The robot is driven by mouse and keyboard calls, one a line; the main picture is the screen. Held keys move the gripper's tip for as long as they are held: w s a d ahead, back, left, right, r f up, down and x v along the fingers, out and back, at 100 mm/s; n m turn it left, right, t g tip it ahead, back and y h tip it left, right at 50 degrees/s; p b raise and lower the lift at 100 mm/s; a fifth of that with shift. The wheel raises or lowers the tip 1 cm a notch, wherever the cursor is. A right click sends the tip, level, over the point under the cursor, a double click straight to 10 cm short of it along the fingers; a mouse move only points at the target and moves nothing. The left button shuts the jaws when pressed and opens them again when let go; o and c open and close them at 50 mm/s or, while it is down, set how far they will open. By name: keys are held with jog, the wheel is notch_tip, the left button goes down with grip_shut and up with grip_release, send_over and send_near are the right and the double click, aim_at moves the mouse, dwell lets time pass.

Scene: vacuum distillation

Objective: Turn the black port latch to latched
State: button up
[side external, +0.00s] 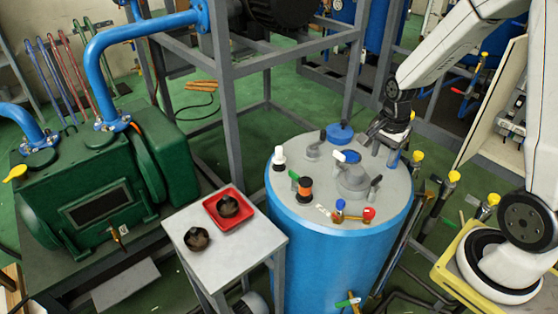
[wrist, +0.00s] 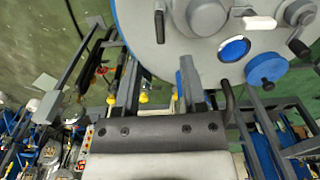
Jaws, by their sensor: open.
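The blue vessel (side external: 330,258) has a grey round lid (side external: 330,207) with several fittings. A dark lever (side external: 376,181) stands beside the large grey port (side external: 353,180); it also shows in the wrist view (wrist: 160,26). Another dark lever (side external: 322,134) stands at the smaller grey port (side external: 313,151), and also shows in the wrist view (wrist: 299,47). I cannot tell which lever is the port latch. My gripper (side external: 376,140) is above the lid's far right edge, apart from both levers. In the wrist view its fingers (wrist: 160,78) are spread and empty.
A blue cap (side external: 340,132), an orange-black fitting (side external: 305,189) and a red knob (side external: 369,213) sit on the lid. A dark curved handle (wrist: 229,102) is close to my right finger. A grey frame (side external: 228,100) stands behind; a small table (side external: 215,265) stands left.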

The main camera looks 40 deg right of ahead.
aim_at(378, 178)
jog(key=shift+d+m, duration=0.25)
jog(key=shift+m, duration=0.05)
jog(key=shift+f, duration=0.2)
jog(key=shift+f, duration=3.75)
grip_shut()
